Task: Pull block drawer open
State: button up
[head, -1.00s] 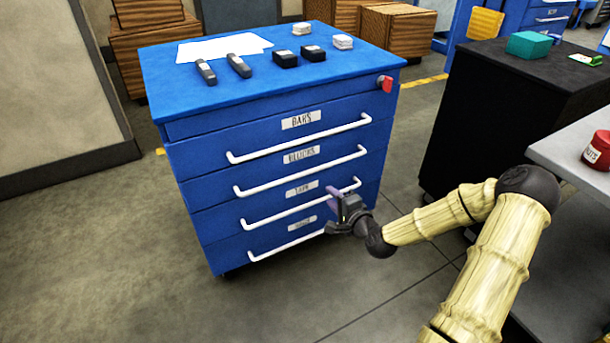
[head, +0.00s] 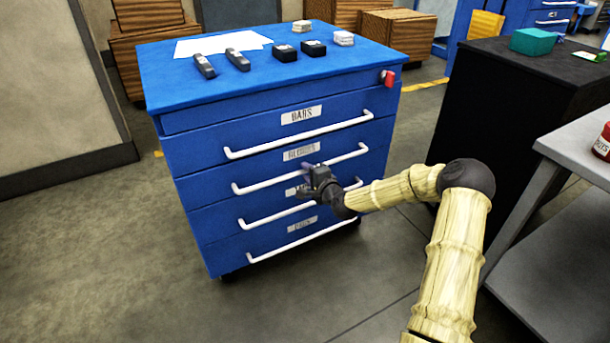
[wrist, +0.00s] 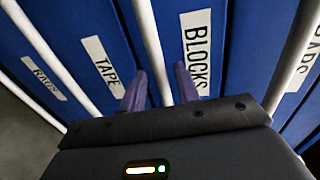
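The blocks drawer (head: 215,167) is shut in the blue cabinet, second from the top, with a BLOCKS label (wrist: 195,50) above its white bar handle (head: 262,184). In the head view my gripper (head: 313,172) is in front of the middle of this handle and hides part of it. In the wrist view the two purple fingers of my gripper (wrist: 160,86) are apart, and the blocks handle (wrist: 150,45) runs between them. The fingers do not appear to press on the bar. How deep the bar sits between them is hard to tell.
Other shut drawers have similar handles: the bars handle (head: 300,136) above, the tape handle (wrist: 70,60) below and one lower still. Small blocks and bars lie on the cabinet top (head: 190,105). A black cabinet (head: 500,90) and grey table (head: 575,140) stand right. Floor before the drawers is clear.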

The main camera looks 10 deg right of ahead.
jog(key=shift+x, duration=1.05)
grip_shut()
jog(key=shift+s+d, duration=0.1)
